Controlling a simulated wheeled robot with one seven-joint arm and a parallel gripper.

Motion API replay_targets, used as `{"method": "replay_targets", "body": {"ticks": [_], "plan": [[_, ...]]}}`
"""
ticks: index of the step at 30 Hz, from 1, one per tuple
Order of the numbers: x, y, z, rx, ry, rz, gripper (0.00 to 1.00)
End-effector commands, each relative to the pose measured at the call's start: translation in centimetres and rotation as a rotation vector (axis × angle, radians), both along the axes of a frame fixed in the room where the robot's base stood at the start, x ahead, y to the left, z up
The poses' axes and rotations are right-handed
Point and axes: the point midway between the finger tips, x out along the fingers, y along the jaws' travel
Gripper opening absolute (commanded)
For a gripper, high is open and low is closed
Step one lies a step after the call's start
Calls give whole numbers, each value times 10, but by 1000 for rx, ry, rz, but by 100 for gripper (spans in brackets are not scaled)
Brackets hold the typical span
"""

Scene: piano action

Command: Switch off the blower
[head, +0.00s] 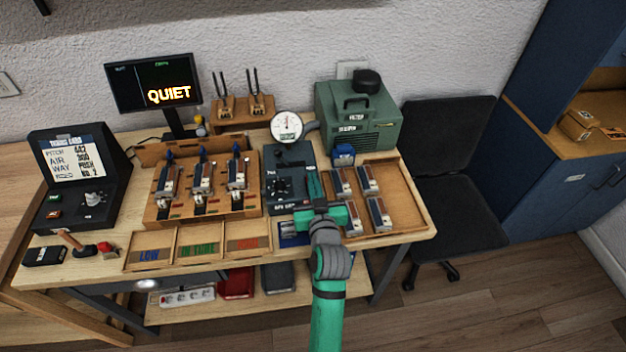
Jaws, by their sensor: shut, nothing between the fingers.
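A green box-shaped machine (374,133) with a handle, a black cap on top and small labels stands at the back right of the bench; it appears to be the blower, though its labels are hard to read. In front of it, to the left, is a dark control unit (283,158) with a black knob and a round white gauge (287,126) at its back. My gripper (313,178) is shut and empty, over the right side of the control unit. My arm hides part of the unit's front right corner. I cannot tell the switch's position.
A monitor (153,83) reads "QUIET". A wooden rack (200,208) with several key-like parts stands left of the control unit. A wooden tray (413,207) with several similar parts lies right of my gripper. A black console (112,165) stands at far left, a chair (450,140) at right.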

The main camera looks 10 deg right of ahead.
Motion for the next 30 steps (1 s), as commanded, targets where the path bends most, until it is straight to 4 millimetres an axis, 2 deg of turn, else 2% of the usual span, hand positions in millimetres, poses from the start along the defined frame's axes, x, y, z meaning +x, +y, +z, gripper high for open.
{"method": "replay_targets", "body": {"ticks": [6,9,17,20,27,30], "plan": [[0,0,-1,0,1,0,0],[3,0,-7,0,3,0,0],[3,0,-4,0,0,0,0],[3,0,3,0,-1,1,0],[6,1,39,-2,-5,1,0],[-13,-1,41,-1,1,0,0]]}}
